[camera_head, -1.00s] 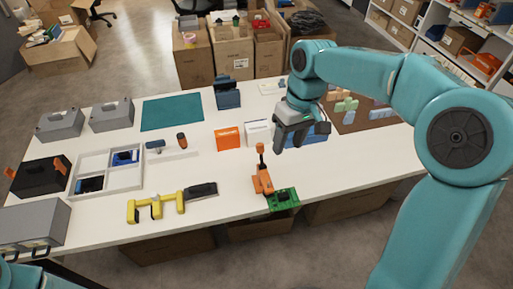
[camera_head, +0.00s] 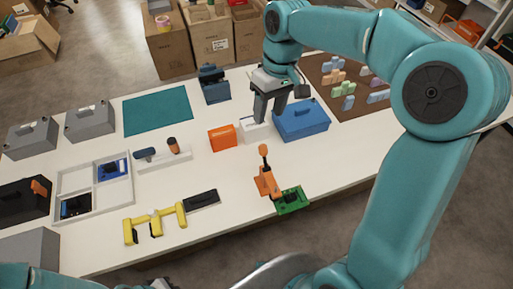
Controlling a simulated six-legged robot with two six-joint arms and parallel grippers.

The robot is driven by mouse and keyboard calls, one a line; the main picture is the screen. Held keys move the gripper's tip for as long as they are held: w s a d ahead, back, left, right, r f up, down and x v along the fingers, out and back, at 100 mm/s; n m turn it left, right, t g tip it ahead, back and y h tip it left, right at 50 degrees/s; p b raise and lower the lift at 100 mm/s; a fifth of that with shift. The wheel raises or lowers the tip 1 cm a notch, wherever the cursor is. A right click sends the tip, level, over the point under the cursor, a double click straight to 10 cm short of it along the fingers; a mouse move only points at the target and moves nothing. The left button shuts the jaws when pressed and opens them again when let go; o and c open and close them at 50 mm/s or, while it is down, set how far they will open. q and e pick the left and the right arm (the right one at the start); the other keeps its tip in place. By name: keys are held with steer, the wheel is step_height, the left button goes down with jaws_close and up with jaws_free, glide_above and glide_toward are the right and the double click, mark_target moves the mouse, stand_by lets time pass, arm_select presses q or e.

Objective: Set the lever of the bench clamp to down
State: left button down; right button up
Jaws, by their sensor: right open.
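The bench clamp appears to be the orange device (camera_head: 266,185) near the front edge of the white table. Its orange lever (camera_head: 264,156) stands up with a knob at the top. A green block with a dark part (camera_head: 291,200) sits at the clamp's front right. My right gripper (camera_head: 269,115) points down behind the clamp, apart from it.
A blue case (camera_head: 302,121) is right of my right gripper, and an orange box (camera_head: 222,138) is left. A yellow fixture (camera_head: 155,221) and a black block (camera_head: 202,199) lie left of the clamp. The table right of the clamp is clear.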

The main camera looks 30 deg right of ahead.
mark_target(264, 149)
steer(key=f, duration=0.5)
steer(key=a+f, duration=0.1)
steer(key=f, duration=0.4)
steer(key=a+f, duration=0.1)
steer(key=f, duration=0.4)
steer(key=shift+s+f, duration=0.2)
steer(key=shift+s, duration=0.15)
steer(key=shift+s+f, duration=0.15)
steer(key=shift+f, duration=0.1)
steer(key=shift+a, duration=0.1)
steer(key=c, duration=0.3)
jaws_close()
